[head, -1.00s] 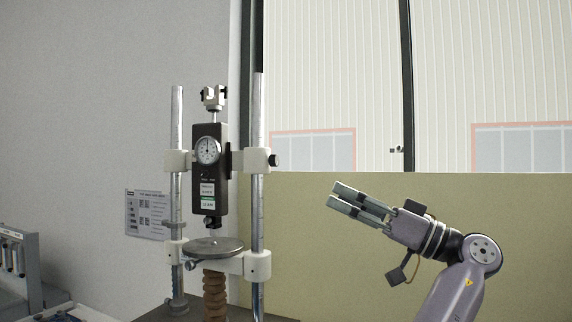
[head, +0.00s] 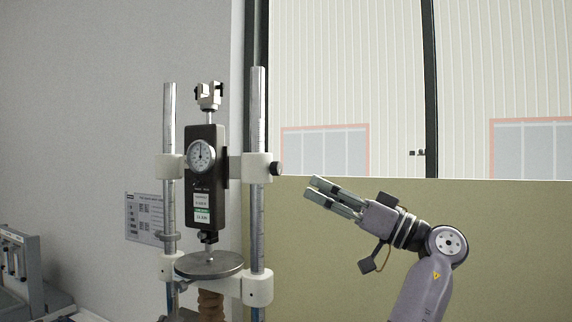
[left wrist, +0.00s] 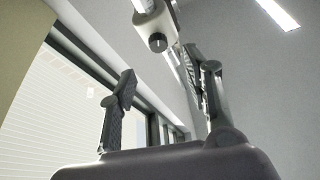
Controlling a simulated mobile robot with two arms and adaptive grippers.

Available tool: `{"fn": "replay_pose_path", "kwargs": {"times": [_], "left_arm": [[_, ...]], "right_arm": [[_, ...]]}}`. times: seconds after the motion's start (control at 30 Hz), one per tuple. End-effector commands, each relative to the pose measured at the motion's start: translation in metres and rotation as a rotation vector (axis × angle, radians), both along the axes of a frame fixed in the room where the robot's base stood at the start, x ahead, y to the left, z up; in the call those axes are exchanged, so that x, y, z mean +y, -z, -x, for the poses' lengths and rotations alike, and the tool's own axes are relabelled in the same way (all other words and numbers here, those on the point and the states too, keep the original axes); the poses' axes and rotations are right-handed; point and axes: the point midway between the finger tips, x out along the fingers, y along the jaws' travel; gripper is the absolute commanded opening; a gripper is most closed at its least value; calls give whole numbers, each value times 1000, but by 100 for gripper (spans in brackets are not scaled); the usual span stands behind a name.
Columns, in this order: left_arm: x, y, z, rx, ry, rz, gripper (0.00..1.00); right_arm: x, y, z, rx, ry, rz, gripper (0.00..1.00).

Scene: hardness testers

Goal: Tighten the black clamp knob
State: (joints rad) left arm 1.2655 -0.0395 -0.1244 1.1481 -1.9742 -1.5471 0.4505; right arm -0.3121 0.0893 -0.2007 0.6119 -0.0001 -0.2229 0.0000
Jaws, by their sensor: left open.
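The black clamp knob (head: 276,169) sticks out from the right side of the white clamp block (head: 255,167) on the stand's right steel post. In the left wrist view the round black knob (left wrist: 157,42) faces me, above the gap between the fingers. My left gripper (head: 313,188) is open and empty, to the right of the knob and slightly lower in the head view, apart from it. Its two spread fingers also show in the left wrist view (left wrist: 158,66). My right gripper is not in view.
The stand carries a dark force gauge (head: 206,185) with a dial, above a round metal plate (head: 209,264). A steel post (head: 170,130) stands at its left. A paper notice (head: 145,217) is on the wall. Free space lies between gripper and knob.

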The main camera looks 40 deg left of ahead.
Motion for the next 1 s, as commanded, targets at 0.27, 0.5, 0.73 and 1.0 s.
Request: {"fn": "replay_pose_path", "kwargs": {"times": [0.27,0.5,0.73,1.0], "left_arm": [[54,-26,13,0,-2,1,45],[81,-36,19,0,0,0,45],[88,-36,20,0,0,0,45],[87,-36,20,0,0,0,38]], "right_arm": [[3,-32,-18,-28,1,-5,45],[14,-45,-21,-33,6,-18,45],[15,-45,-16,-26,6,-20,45],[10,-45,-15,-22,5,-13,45]]}}
